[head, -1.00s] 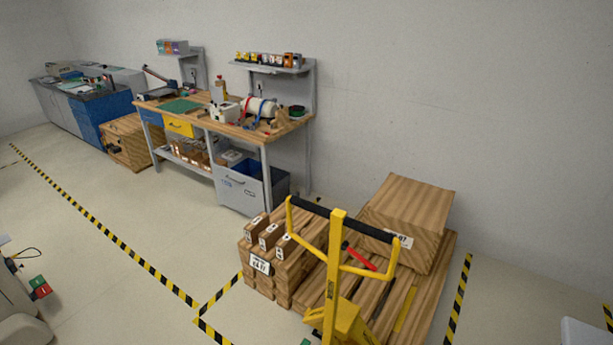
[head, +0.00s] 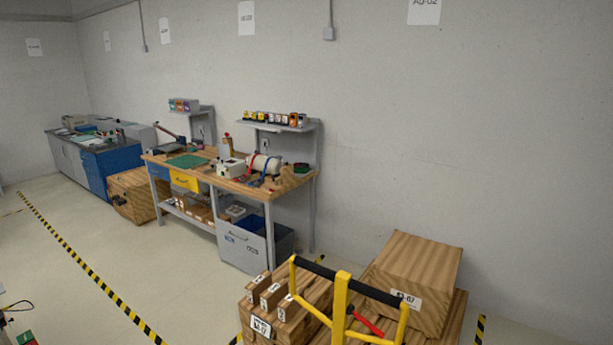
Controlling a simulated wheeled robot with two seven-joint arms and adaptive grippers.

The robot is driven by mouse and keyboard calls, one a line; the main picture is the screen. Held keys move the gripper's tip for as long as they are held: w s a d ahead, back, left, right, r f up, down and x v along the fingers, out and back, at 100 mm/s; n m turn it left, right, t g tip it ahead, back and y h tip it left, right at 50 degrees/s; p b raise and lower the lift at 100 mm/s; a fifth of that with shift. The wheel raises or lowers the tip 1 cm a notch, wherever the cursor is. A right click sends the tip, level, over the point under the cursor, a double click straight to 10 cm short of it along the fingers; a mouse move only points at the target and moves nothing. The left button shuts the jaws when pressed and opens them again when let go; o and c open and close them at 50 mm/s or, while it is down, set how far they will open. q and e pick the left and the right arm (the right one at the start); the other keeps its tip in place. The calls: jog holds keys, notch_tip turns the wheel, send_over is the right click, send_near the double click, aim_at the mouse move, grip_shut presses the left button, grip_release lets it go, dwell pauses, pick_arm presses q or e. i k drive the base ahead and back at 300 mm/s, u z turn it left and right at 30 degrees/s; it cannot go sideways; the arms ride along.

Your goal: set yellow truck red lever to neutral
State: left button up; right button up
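The yellow truck (head: 341,305) stands at the bottom, right of centre, in the head view. Its upright handle frame has a black grip bar across the top. The red lever (head: 367,321) shows inside the handle frame, just right of the central yellow post, slanting down to the right. The lower part of the truck is cut off by the bottom edge. Neither of my grippers can be made out in this view.
Boxes on a pallet flank the truck: small stacked cartons (head: 282,301) at left and a large wooden box (head: 414,279) behind right. A workbench (head: 233,181) stands along the wall. Open floor (head: 150,267) lies to the left, marked by black-and-yellow tape (head: 88,268).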

aim_at(368, 324)
jog(key=u, duration=0.35)
jog(key=k, duration=0.4)
jog(key=u, duration=1.15)
jog(key=i, duration=0.75)
jog(key=z, duration=1)
jog(key=i, duration=0.45)
jog(key=z, duration=0.6)
